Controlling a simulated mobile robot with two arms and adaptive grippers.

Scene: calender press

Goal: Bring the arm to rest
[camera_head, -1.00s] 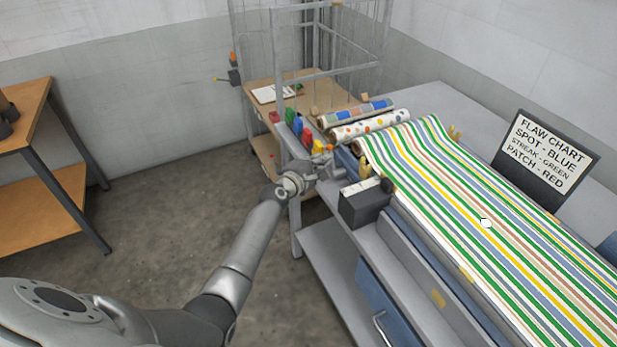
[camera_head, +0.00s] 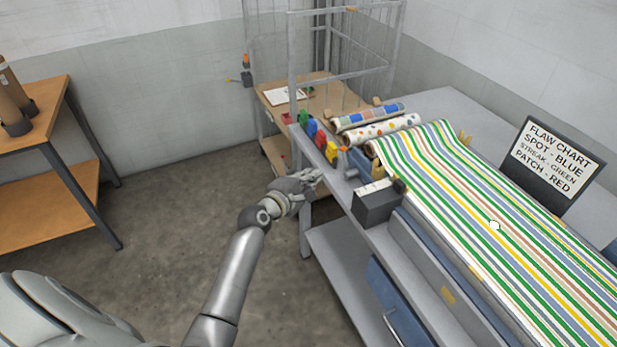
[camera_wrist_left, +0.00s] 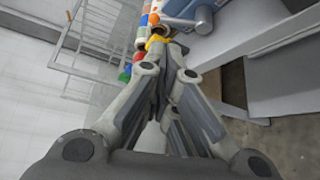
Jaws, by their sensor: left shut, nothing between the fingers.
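My left arm reaches in from the lower left of the head view. Its left gripper (camera_head: 312,180) is shut and empty, beside the left edge of the grey bench (camera_head: 345,215). In the left wrist view the gripper's fingers (camera_wrist_left: 170,65) are close together with nothing held between them. The right gripper does not show in either view.
Coloured blocks (camera_head: 316,132) stand along the bench edge near the gripper. A dark box (camera_head: 375,206), a striped sheet (camera_head: 480,200) and a flaw chart sign (camera_head: 552,165) are on the bench. A wooden table (camera_head: 45,125) stands left. The floor between is clear.

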